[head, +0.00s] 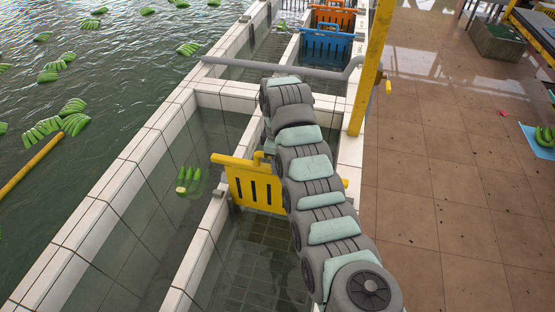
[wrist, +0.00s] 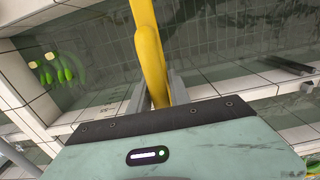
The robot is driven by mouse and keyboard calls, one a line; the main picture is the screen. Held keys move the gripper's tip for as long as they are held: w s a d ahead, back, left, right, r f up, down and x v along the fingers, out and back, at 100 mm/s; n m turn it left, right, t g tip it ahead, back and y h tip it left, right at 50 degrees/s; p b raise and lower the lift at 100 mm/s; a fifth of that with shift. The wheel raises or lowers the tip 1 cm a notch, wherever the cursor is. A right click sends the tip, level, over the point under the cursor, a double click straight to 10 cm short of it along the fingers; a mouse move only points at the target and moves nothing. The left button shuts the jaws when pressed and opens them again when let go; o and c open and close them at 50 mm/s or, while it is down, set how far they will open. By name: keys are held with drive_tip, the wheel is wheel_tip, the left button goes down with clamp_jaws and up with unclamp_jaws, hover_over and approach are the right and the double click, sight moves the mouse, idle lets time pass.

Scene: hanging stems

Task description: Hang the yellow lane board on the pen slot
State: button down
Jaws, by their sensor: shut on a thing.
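The yellow lane board (head: 255,188), a slotted panel with a top bar and raised handle, is upright across the narrow pen in the head view. Its left arm reaches over the tiled divider wall, seemingly above a small grey bracket (head: 219,190), perhaps part of the pen slot. My arm covers much of its right side; a yellow end shows beyond. In the wrist view, my gripper (wrist: 157,92) is shut on the board's yellow handle (wrist: 151,62), between two grey fingers. I cannot tell whether the board touches the slot.
Blue (head: 326,45) and orange (head: 333,16) boards hang in farther lanes. A grey pipe (head: 285,68) crosses the pen beyond my arm, beside a yellow post (head: 371,65). Green bananas (head: 188,178) float in the left lane. Tiled floor (head: 450,190) lies right.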

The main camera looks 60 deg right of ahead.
drive_tip(key=shift+f+b, duration=0.75)
drive_tip(key=shift+f, duration=2.15)
wheel_tip(320, 180, down, 8)
drive_tip(key=b, duration=0.4)
drive_tip(key=shift+f, duration=0.25)
drive_tip(key=shift+f+b, duration=0.3)
drive_tip(key=shift+f, duration=0.2)
unclamp_jaws()
drive_tip(key=shift+r+p, duration=3.45)
drive_tip(key=shift+r, duration=1.55)
